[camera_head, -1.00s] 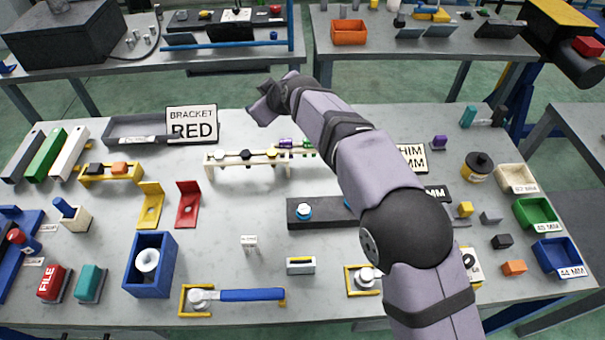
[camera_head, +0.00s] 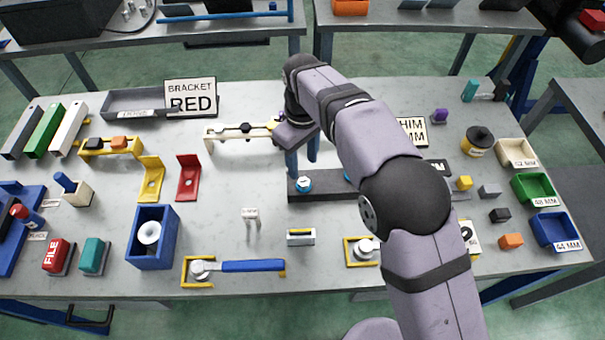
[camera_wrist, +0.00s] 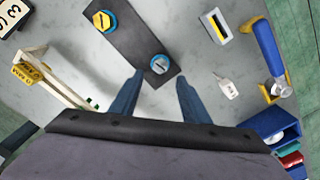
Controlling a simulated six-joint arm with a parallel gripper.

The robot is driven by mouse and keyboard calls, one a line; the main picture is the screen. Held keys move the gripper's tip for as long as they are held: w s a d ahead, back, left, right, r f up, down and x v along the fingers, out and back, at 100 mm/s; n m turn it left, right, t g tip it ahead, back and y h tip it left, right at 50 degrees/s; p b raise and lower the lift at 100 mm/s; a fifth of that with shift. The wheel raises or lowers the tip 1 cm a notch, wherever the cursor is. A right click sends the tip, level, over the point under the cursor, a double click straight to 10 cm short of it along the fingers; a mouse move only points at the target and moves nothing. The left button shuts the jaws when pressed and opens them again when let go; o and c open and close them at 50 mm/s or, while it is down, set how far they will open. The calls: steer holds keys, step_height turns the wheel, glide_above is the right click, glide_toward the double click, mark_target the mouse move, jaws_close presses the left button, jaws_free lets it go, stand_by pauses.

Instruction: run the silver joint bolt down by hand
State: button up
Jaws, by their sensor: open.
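The silver joint bolt (camera_head: 303,184) stands on the left end of a dark bar (camera_head: 322,195), with a blue ring around its base. In the wrist view the silver bolt (camera_wrist: 160,64) shows a slotted head between and just beyond my fingertips. My gripper (camera_head: 302,168) points down close above the bolt, its blue fingers apart and empty. The wrist view also shows my gripper (camera_wrist: 160,78) open, one finger to each side. A second, yellow-headed bolt (camera_wrist: 103,20) with a blue ring sits farther along the bar (camera_wrist: 130,45); my arm mostly hides it in the head view.
A cream rack (camera_head: 225,136) with several bolts stands behind the bar, partly hidden by my arm. A blue-handled wrench (camera_head: 250,266) lies at the front in a yellow holder. The table between these is clear.

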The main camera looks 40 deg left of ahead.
mark_target(303, 181)
steer(key=shift+f+p, duration=1.15)
steer(key=shift+f, duration=2.1)
steer(key=shift+c, duration=0.3)
steer(key=c, duration=1)
